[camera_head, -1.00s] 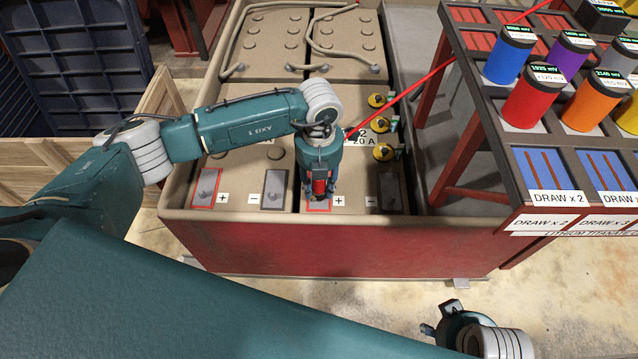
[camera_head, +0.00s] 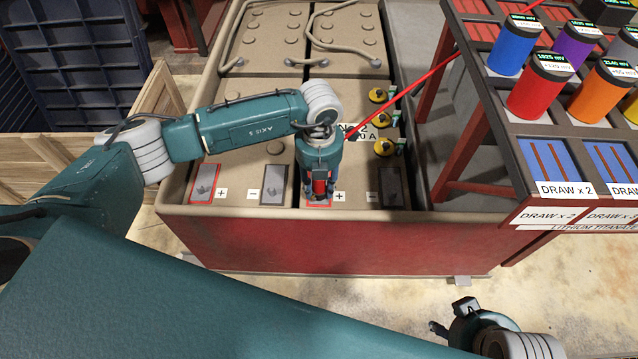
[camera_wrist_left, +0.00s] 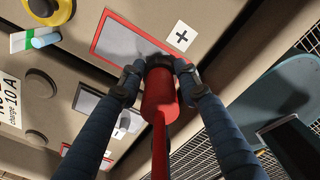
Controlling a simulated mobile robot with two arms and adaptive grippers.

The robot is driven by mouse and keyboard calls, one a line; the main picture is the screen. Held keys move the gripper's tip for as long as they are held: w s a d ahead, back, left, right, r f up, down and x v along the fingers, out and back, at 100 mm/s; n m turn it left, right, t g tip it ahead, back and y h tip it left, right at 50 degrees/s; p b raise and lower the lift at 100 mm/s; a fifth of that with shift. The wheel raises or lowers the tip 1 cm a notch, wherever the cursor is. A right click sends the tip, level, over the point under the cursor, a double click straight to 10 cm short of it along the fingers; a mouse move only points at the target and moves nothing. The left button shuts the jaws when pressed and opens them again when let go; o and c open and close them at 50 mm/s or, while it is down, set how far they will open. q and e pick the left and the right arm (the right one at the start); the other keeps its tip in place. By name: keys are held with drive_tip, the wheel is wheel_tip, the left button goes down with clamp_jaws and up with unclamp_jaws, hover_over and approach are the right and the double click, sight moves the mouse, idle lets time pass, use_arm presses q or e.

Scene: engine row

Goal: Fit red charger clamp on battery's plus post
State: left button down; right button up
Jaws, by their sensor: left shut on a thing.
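The red charger clamp (camera_head: 320,184) is in my left gripper (camera_head: 319,198), which is shut on it. It also shows in the left wrist view (camera_wrist_left: 158,92), between the two fingers. The clamp hangs over the red-outlined plus plate (camera_head: 318,205) at the front of the right-hand battery; that plate shows in the left wrist view (camera_wrist_left: 122,45) with a plus label beside it. The gripper and clamp hide the post, so I cannot tell whether they touch. My right gripper (camera_head: 450,318) is low at the right, off the battery box; its jaws are too small to judge.
A black-outlined minus plate (camera_head: 391,187) lies right of the clamp. Another plus plate (camera_head: 204,185) and minus plate (camera_head: 273,185) lie left. A red cable (camera_head: 410,92) runs up right. Yellow knobs (camera_head: 382,120) stand behind. A cell rack (camera_head: 520,170) stands at the right.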

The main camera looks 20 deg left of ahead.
use_arm(q)
drive_tip(key=c, duration=1.2)
unclamp_jaws()
drive_tip(key=shift+o, duration=0.2)
wheel_tip(320, 180, up, 12)
